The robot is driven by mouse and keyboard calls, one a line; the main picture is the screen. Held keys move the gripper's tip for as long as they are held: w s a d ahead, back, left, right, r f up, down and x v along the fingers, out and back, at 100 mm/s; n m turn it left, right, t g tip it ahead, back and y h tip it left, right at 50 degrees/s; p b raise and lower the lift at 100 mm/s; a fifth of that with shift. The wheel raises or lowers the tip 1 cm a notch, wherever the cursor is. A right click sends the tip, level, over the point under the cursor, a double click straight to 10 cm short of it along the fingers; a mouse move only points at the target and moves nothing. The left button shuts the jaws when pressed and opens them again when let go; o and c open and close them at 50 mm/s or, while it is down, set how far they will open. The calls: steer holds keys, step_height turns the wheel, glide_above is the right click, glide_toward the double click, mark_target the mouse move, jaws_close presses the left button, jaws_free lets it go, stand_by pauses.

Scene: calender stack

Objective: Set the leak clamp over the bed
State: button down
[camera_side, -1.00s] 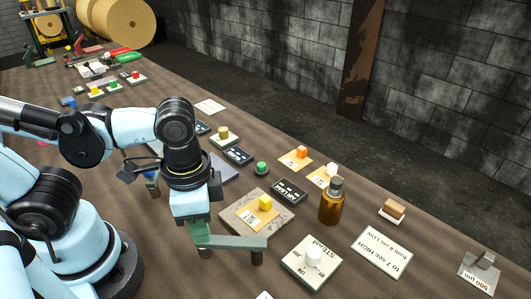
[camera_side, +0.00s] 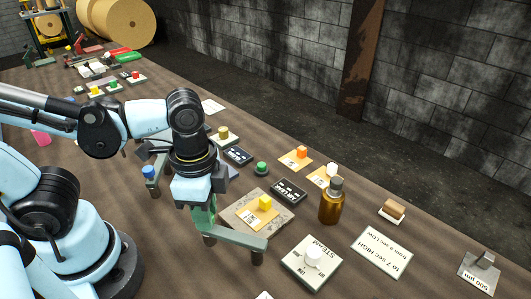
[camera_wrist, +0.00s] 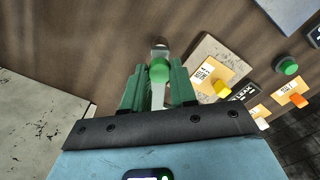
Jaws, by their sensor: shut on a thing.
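My gripper (camera_side: 203,212) has green fingers and is shut on the leak clamp (camera_side: 240,238), a grey-green bar with short dark legs. In the wrist view the clamp's grey bar (camera_wrist: 158,95) with a green knob (camera_wrist: 159,71) sits between the fingers (camera_wrist: 158,90). The clamp is beside the near edge of a square stone-grey slab (camera_side: 276,207), which also shows in the wrist view (camera_wrist: 208,50). The slab carries an orange card with a yellow block (camera_side: 265,202). I cannot tell which thing is the bed, or whether the clamp's legs touch the table.
An amber bottle (camera_side: 331,204) and a white-knobbed plate (camera_side: 300,272) stand right of the clamp. Black label plates (camera_side: 289,190) and a green button (camera_side: 261,168) lie behind the slab. A blue-knobbed stand (camera_side: 151,172) is left of my gripper.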

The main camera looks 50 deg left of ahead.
steer(key=shift+w+d+m, duration=0.15)
steer(key=shift+w+m, duration=1.5)
steer(key=shift+m, duration=0.5)
steer(key=shift+w+d+m, duration=0.15)
steer(key=shift+w+m, duration=1.5)
steer(key=shift+m, duration=0.45)
steer(key=shift+w+d+m, duration=0.15)
steer(key=shift+w+m, duration=1.5)
steer(key=shift+m, duration=0.5)
steer(key=c, duration=0.9)
jaws_free()
steer(key=shift+r, duration=0.1)
step_height(320, 180, up, 12)
